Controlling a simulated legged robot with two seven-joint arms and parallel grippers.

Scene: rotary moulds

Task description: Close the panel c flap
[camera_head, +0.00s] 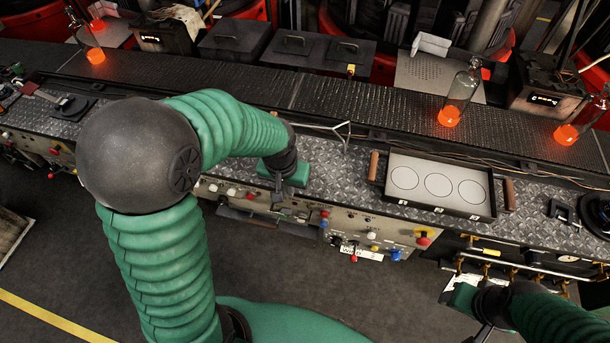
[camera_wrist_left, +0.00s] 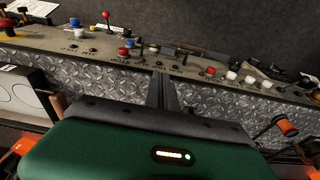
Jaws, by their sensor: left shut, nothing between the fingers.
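The control panels run along the front face of the bench; I cannot read which one is panel c. A dark flap-like plate (camera_head: 247,216) sticks out below the panel left of my left gripper. My left gripper (camera_head: 278,199) points down in front of the panel face, shut and empty. In the left wrist view its fingers (camera_wrist_left: 162,92) are together, over the ridged metal bench edge, with the button panel (camera_wrist_left: 130,48) beyond. My right gripper (camera_head: 485,318) is low at the right, partly cut off, and its jaws are unclear.
A tray with three circles (camera_head: 438,210) and wooden handles sits on the bench right of my left gripper. Buttons and knobs, including a red one (camera_head: 423,241), stick out of the panel. Glowing glass bottles (camera_head: 458,95) stand on the conveyor behind. Pipes and valves (camera_head: 510,268) lie at the right.

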